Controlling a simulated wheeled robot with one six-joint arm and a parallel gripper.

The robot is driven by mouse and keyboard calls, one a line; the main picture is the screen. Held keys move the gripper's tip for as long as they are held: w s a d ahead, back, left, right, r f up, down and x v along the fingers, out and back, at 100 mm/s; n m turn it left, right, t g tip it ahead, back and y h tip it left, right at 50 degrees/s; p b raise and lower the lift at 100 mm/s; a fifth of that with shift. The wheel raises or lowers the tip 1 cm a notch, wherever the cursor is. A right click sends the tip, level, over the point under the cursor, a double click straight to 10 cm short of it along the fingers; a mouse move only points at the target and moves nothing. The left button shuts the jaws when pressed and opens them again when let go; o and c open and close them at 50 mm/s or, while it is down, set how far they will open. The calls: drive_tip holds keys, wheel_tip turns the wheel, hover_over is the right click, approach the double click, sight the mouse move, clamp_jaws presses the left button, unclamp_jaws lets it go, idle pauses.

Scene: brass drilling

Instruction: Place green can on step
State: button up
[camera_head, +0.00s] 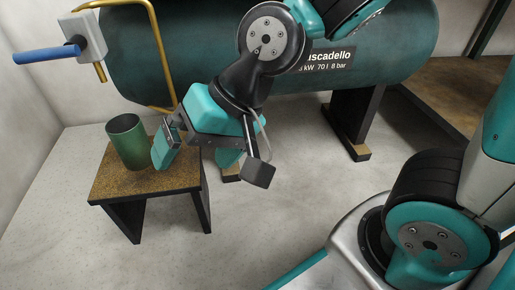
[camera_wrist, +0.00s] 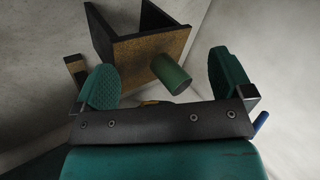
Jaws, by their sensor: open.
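The green can (camera_head: 127,146) stands upright on the left part of the step (camera_head: 178,178), a low stool with a brown speckled top and dark legs. My gripper (camera_head: 197,154) is open and empty, to the right of the can and partly over the step's right side. In the wrist view the can (camera_wrist: 171,75) shows between the two teal fingers of my gripper (camera_wrist: 165,83), apart from both as far as I can tell. The step (camera_wrist: 150,48) shows behind it. The can's lower edge is in view in the head view.
A large dark green tank (camera_head: 190,55) on dark legs (camera_head: 355,120) stands behind the step. A brass pipe (camera_head: 158,60) and a valve with a blue handle (camera_head: 48,54) are at the upper left. The pale floor (camera_head: 270,220) in front is clear.

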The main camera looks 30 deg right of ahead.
drive_tip(key=s+d+r+n+g+h, duration=0.2)
drive_tip(key=s+d+n, duration=0.4)
drive_tip(key=shift+n+h, duration=0.3)
drive_tip(key=shift+s+r, duration=0.1)
idle(0.7)
